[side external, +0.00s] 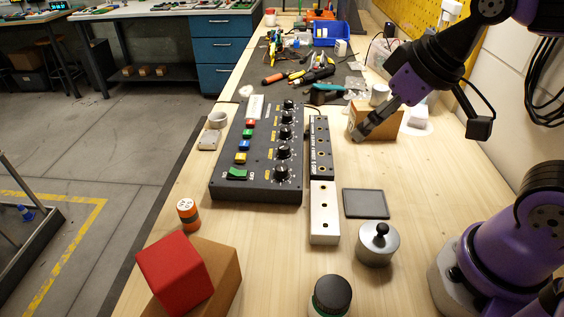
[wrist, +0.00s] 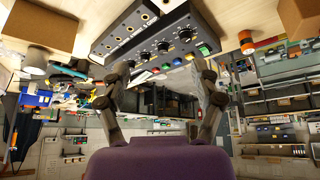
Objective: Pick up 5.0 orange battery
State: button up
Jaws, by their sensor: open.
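The orange battery (side external: 187,212) stands upright on the wooden bench near its left edge, with an orange body, dark bands and a pale marked top. In the wrist view an orange-banded cylinder (wrist: 246,41) at the upper right looks like the same battery. My gripper (side external: 362,130) is at the upper right of the side view, in front of a cardboard box and far from the battery. In the wrist view my gripper (wrist: 158,78) has its two fingers spread apart with nothing between them.
A black control panel (side external: 237,185) with knobs and coloured buttons lies between my gripper and the battery. A metal bar (side external: 324,212), grey pad (side external: 366,203) and lidded pot (side external: 378,244) stand right of the panel.

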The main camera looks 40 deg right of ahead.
jog(key=w+a+n+y, duration=0.1)
jog(key=w+a+n, duration=0.2)
jog(key=w+a, duration=0.35)
jog(key=n+g+y, duration=0.1)
jog(key=n+y, duration=0.2)
jog(key=n, duration=0.2)
send_near(188, 205)
jog(key=a+f, duration=0.1)
jog(key=f, duration=0.1)
jog(key=x, duration=0.5)
jog(key=shift+w+a+r, duration=0.1)
jog(key=shift+w+a, duration=0.1)
jog(key=shift+w, duration=0.05)
jog(key=shift+d+x, duration=0.15)
jog(key=shift+x, duration=1.25)
jog(key=shift+d+x, duration=0.15)
jog(key=shift+x, duration=1.25)
jog(key=shift+w, duration=0.15)
grip_shut()
